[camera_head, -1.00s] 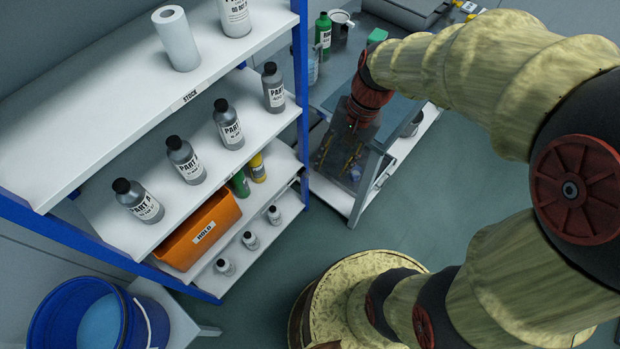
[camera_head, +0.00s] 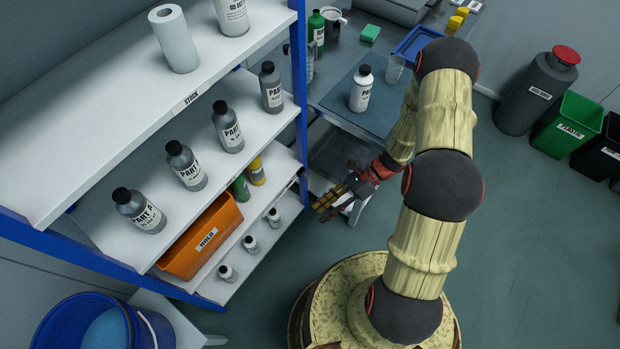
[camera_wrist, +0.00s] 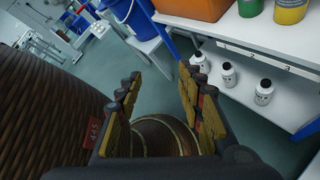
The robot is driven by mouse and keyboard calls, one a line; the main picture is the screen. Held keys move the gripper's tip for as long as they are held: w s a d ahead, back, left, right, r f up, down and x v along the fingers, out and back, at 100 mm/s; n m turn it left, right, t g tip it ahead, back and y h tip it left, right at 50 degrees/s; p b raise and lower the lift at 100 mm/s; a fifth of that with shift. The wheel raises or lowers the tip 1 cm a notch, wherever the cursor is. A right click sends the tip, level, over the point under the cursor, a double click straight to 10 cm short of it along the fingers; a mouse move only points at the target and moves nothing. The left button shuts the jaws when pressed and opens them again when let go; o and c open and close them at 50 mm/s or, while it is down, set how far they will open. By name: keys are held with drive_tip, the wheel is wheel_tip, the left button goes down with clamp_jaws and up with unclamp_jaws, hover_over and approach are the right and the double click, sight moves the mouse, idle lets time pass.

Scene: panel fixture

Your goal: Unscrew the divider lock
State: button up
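I cannot make out a divider lock in either view. My gripper (camera_head: 330,203) is low, to the right of the shelf rack's lower shelves and in front of the workbench. In the wrist view my gripper (camera_wrist: 160,82) has its two fingers spread apart with nothing between them. Beyond the fingers, the lowest shelf (camera_wrist: 226,45) carries a numbered strip and several small white bottles. An orange bin marked HOLD (camera_head: 203,237) stands on the shelf above, beside a green and a yellow container. My gripper touches none of these.
Blue-framed rack (camera_head: 302,90) with several PART bottles stands left. The workbench (camera_head: 335,92) holds a white bottle (camera_head: 361,88) and a blue tray (camera_head: 417,43). A blue bucket (camera_head: 90,318) is at lower left. Waste bins (camera_head: 568,124) stand far right. Floor at right is clear.

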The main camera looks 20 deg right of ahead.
drive_tip(key=w+a+f+m+t+y, duration=0.1)
drive_tip(key=w+f+m+t+y, duration=0.1)
drive_tip(key=w+f+m+t, duration=0.5)
drive_tip(key=m+t+h, duration=0.4)
drive_tip(key=m+t, duration=0.6)
drive_tip(key=m, duration=1.8)
approach(306, 175)
drive_tip(key=f, duration=0.1)
drive_tip(key=b+x, duration=0.2)
drive_tip(key=x, duration=0.6)
drive_tip(key=shift+w, duration=0.3)
drive_tip(key=shift+f, duration=0.1)
drive_tip(key=shift+c, duration=1.4)
clamp_jaws()
